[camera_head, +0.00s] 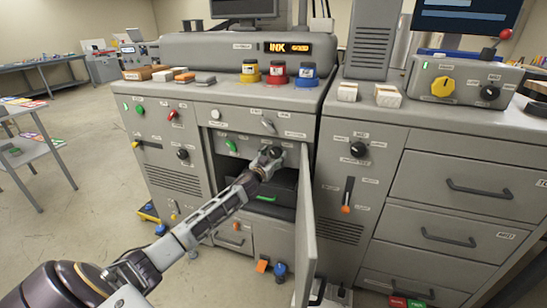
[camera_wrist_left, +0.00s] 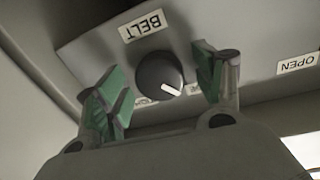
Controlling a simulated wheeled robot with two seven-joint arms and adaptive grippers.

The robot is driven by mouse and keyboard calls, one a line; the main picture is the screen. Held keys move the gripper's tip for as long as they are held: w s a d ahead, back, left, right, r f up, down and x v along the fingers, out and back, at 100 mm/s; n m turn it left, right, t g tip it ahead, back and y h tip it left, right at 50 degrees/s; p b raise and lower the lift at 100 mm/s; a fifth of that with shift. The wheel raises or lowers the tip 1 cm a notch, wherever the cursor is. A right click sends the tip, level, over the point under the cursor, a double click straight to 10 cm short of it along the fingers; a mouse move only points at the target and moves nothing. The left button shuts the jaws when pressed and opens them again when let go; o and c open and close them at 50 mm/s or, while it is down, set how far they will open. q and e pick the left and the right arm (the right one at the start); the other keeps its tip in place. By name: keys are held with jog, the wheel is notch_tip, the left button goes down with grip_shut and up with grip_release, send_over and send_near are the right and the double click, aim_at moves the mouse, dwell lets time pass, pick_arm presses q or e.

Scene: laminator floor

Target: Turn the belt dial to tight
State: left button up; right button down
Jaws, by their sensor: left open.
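The belt dial (camera_wrist_left: 158,76) is a round dark knob with a white pointer line, under a BELT label (camera_wrist_left: 145,26) in the left wrist view. Its pointer slants to the lower right in that view. Small labels beside the dial are partly hidden and unreadable. My left gripper (camera_wrist_left: 162,84) is open, with one green-padded finger on each side of the dial; I see no clear contact. In the head view my left gripper (camera_head: 267,160) is at the open bay of the middle cabinet, and it largely covers the dial there. My right gripper is not in view.
The open cabinet door (camera_head: 306,232) stands just right of my left arm. A dark drawer unit (camera_head: 272,188) with a green handle sits inside the bay. Another black knob (camera_head: 358,149) is on the right cabinet. Open floor (camera_head: 85,215) lies to the left.

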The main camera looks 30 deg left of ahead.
pick_arm(q)
jog(key=shift+w, duration=0.1)
jog(key=shift+c, duration=0.3)
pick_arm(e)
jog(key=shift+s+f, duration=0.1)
pick_arm(q)
jog(key=c, duration=1)
jog(key=shift+o, duration=0.2)
